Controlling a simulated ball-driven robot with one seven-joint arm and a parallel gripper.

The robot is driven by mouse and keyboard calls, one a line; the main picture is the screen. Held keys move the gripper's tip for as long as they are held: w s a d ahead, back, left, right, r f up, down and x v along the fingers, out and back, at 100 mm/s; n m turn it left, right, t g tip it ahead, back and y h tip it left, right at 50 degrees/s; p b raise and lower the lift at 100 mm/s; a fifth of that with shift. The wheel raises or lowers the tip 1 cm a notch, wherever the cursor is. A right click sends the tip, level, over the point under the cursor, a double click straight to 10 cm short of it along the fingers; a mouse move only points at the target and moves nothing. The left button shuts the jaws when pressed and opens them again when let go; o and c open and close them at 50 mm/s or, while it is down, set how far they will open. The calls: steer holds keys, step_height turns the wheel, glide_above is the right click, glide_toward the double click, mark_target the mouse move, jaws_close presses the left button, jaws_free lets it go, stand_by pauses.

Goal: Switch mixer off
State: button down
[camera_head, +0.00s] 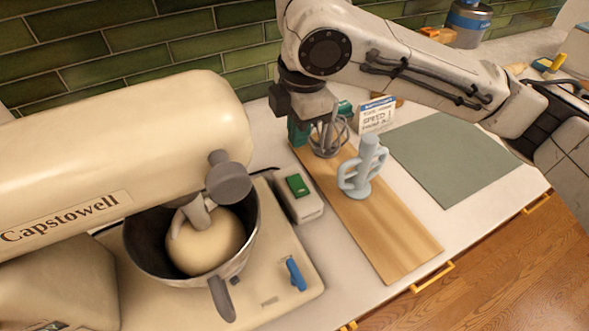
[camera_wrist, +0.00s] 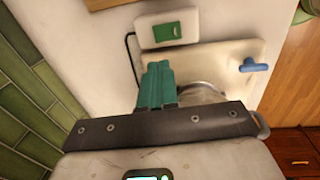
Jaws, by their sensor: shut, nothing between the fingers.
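The cream mixer (camera_head: 120,150) stands at left, its head lowered over a metal bowl (camera_head: 150,245) with a ball of dough (camera_head: 207,243). A white box with a green rocker switch (camera_head: 298,186) lies beside it, a dark cable behind it. The switch also shows in the wrist view (camera_wrist: 167,31). A blue lever (camera_head: 294,273) sits on the mixer base; it also shows in the wrist view (camera_wrist: 255,66). My gripper (camera_head: 298,135) with green fingers is shut and empty, behind the switch box in the head view. In the wrist view its fingers (camera_wrist: 158,75) appear below the box, apart from it.
A wooden board (camera_head: 390,235) carries a light blue stand (camera_head: 363,170) and a wire whisk (camera_head: 328,137), close to my gripper. A printed card (camera_head: 377,113) stands behind. A grey-green mat (camera_head: 455,158) lies at right. The green tiled wall (camera_head: 150,40) bounds the back.

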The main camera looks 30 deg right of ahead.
mark_target(294, 181)
steer(key=f, duration=0.4)
steer(key=w+f, duration=0.1)
steer(key=f, duration=0.6)
steer(key=shift+w+f+p, duration=0.25)
steer(key=shift+f+p, duration=0.15)
steer(key=shift+f, duration=0.3)
steer(key=shift+r, duration=0.1)
steer(key=shift+s, duration=0.15)
steer(key=shift+s+r+p, duration=0.2)
steer(key=shift+s+p, duration=0.2)
steer(key=shift+s, duration=0.2)
steer(key=shift+r, duration=0.15)
